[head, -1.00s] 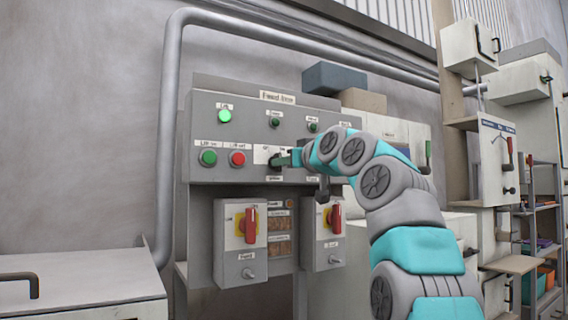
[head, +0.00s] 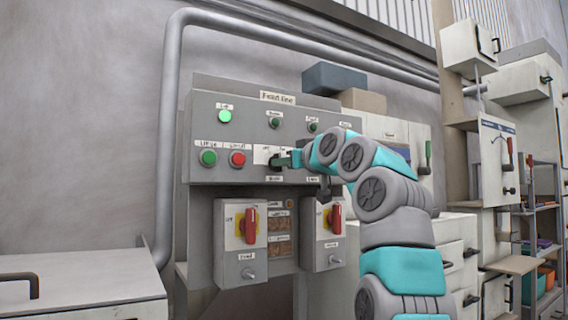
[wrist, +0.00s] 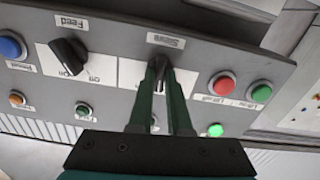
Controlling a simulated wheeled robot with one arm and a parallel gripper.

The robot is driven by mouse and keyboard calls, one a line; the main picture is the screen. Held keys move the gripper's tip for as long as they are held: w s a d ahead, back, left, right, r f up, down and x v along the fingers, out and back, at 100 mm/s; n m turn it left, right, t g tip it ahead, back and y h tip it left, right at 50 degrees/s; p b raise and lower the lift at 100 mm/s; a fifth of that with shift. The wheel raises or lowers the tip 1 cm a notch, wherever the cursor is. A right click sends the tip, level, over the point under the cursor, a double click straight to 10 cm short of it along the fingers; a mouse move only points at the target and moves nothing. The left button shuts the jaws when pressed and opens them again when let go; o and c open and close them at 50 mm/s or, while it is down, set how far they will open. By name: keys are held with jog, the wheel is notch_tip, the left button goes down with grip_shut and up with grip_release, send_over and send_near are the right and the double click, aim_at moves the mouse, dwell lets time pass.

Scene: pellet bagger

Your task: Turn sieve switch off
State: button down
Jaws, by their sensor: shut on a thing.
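The sieve switch (head: 275,161) is a dark knob on a white plate on the grey control panel (head: 208,178). In the wrist view, which shows the panel upside down, its "Sieve" label (wrist: 166,41) sits just beyond the fingertips. My gripper (wrist: 160,64) is shut on the sieve switch, with its two dark green fingers over the knob. In the head view my gripper (head: 287,160) reaches the panel from the right. The fingers hide most of the knob, so I cannot tell which position it points to.
The black feed knob (wrist: 68,55) is beside the sieve switch. Red (head: 237,159) and green (head: 208,158) buttons are on its other side, under a lit green lamp (head: 224,116). Two boxes with red handles (head: 251,226) hang below the panel.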

jog(key=shift+n, duration=1.1)
dwell(0.6)
jog(key=shift+n+p, duration=0.85)
jog(key=shift+n, duration=0.45)
jog(key=c, duration=0.9)
grip_release()
jog(key=shift+o, duration=0.2)
jog(key=shift+s, duration=0.1)
jog(key=b+v, duration=0.1)
jog(key=v, duration=0.6)
jog(key=shift+s+d, duration=0.25)
